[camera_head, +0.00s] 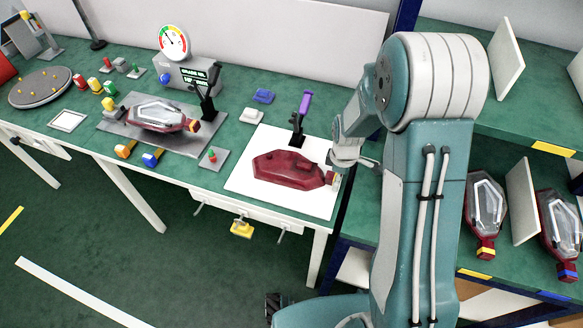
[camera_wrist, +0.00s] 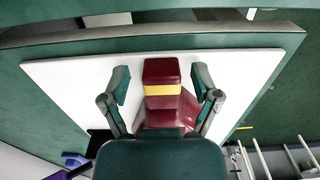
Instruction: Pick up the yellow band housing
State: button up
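The dark red housing (camera_head: 285,168) lies on a white mat (camera_head: 240,180) at the right end of the workbench. Its narrow neck points right, toward my arm. In the wrist view the housing (camera_wrist: 164,112) shows a yellow band (camera_wrist: 162,90) around its neck, with a red end block beyond. My gripper (camera_wrist: 160,80) is open, with one finger on each side of the neck and visible gaps between. In the head view my gripper (camera_head: 342,168) is at the neck end, partly hidden by my arm. The housing's rear is hidden by my gripper body in the wrist view.
A purple-topped black stand (camera_head: 298,122) stands just behind the mat. Left is a grey fixture plate (camera_head: 112,128) bearing another lamp. Shelves on the right hold a yellow-banded lamp (camera_head: 487,205) and a blue-banded lamp (camera_head: 562,220). The bench's front edge is close to the mat.

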jog(key=shift+a, duration=0.2)
grip_shut()
jog(key=shift+r, duration=0.1)
